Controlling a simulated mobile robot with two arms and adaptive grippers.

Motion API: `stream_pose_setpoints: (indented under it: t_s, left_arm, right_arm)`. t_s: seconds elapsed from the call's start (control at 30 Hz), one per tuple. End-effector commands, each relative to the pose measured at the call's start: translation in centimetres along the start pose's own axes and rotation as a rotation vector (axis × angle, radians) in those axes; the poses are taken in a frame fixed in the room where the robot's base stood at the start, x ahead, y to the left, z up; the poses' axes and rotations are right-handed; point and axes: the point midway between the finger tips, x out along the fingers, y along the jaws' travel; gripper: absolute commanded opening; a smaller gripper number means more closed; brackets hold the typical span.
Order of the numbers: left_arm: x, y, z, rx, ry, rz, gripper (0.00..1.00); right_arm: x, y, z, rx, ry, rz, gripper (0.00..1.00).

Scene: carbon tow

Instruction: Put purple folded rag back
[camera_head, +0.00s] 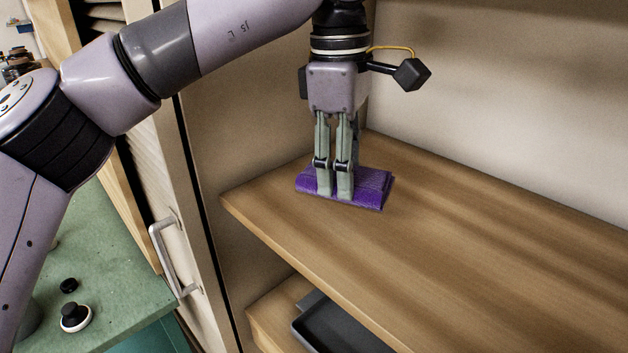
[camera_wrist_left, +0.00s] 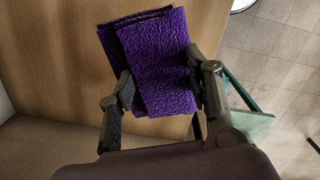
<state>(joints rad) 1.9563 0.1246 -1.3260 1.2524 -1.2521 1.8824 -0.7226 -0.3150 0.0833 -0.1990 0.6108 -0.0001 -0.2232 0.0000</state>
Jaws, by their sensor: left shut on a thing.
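The purple folded rag (camera_head: 368,184) is at the left end of the wooden shelf (camera_head: 440,240), close to the shelf's front left corner. My left gripper (camera_head: 335,192) points straight down over it, with its fingers at the rag. In the left wrist view the rag (camera_wrist_left: 158,62) lies between the two fingers (camera_wrist_left: 160,92), and the gripper is shut on it. The rag looks flat and at the board's surface; I cannot tell whether it rests fully on it. My right gripper is in neither view.
A cabinet side panel with a metal handle (camera_head: 160,262) stands left of the shelf. A dark tray (camera_head: 335,328) sits on a lower shelf. A green worktop (camera_head: 110,270) with small dark items is at lower left. The shelf is bare to the right of the rag.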

Motion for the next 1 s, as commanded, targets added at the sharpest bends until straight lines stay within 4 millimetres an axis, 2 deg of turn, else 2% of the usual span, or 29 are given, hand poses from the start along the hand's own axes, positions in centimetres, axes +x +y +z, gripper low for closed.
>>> stream_pose_setpoints:
  t_s: [0.1,0.23,0.33,0.63,0.77,0.83,1.0]
  left_arm:
    - [-0.5,1.1,-2.7,-0.006,-0.002,-0.002,0.17]
    - [-0.6,2.1,-5.2,-0.004,-0.001,-0.001,0.17]
    - [1.4,1.9,-5.0,0.003,0.000,-0.004,0.17]
    - [3.8,1.9,-5.2,0.002,0.000,-0.001,0.17]
    - [5.7,1.8,-5.3,0.001,0.000,-0.004,0.17]
    - [6.1,1.9,-5.6,-0.001,-0.001,-0.001,0.17]
    - [6.7,1.9,-5.7,0.001,0.000,0.001,0.17]
  right_arm:
    - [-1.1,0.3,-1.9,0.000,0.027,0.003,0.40]
    - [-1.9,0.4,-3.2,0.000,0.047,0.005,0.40]
    - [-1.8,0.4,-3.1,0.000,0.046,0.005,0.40]
    - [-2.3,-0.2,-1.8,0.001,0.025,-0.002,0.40]
    - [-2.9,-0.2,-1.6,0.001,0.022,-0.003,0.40]
    - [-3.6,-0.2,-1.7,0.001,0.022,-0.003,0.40]
    - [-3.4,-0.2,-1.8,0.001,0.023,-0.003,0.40]
